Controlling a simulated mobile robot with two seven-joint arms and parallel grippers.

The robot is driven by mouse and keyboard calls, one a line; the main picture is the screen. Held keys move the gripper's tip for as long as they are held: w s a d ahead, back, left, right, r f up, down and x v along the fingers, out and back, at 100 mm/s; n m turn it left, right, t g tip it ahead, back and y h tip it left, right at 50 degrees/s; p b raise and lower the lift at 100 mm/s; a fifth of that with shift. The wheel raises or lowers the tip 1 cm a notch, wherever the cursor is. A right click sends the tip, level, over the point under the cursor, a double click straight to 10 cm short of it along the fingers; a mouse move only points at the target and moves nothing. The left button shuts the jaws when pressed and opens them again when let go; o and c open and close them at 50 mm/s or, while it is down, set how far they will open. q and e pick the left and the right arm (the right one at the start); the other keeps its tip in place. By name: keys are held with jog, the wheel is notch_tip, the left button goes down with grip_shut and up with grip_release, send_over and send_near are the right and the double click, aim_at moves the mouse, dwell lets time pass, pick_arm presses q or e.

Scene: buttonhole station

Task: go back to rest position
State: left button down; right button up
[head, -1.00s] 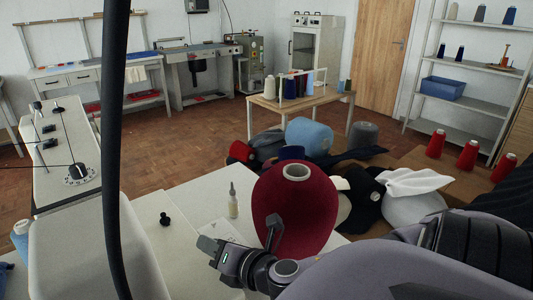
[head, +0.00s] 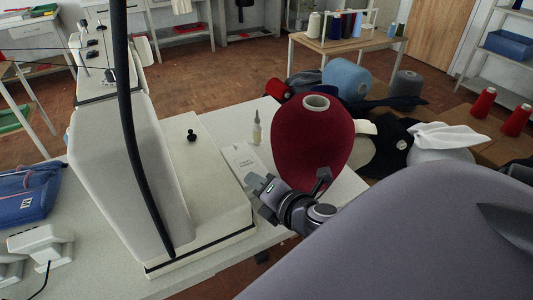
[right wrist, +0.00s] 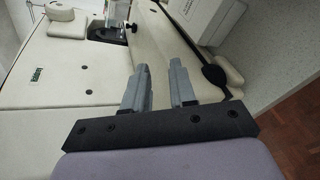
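My right gripper (head: 260,186) is over the front right part of the white worktable in the head view, beside the cream sewing machine base (head: 205,175) and in front of the large dark red yarn cone (head: 313,140). In the right wrist view its two grey fingers (right wrist: 160,85) stand apart with nothing between them. Cream machine surfaces show beyond the fingertips. Whether the gripper touches anything below cannot be told. My left gripper is not in view.
A blue pouch (head: 25,193) is at the left. Caps and cones crowd a brown surface at the right. A wooden table (head: 345,50) stands behind, with open floor before it.

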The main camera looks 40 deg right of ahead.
jog(key=shift+s+f, duration=0.1)
dwell(0.6)
jog(key=s+a+f+m+g+y, duration=0.1)
jog(key=s+a+f+m+g, duration=0.3)
jog(key=s+m, duration=0.5)
jog(key=s+a+f+m+g+y, duration=0.1)
jog(key=s+a+f+m+g, duration=0.1)
jog(key=s+f+m+g, duration=0.75)
jog(key=w+a+f+m+t+y, duration=0.1)
jog(key=w+a+f+t+y, duration=0.1)
jog(key=w+f+t, duration=0.3)
jog(key=w+t, duration=0.3)
jog(key=t, duration=0.2)
jog(key=shift+w+a+f, duration=0.15)
jog(key=shift+a+f, duration=0.25)
jog(key=shift+a+m, duration=0.1)
jog(key=shift+m, duration=0.15)
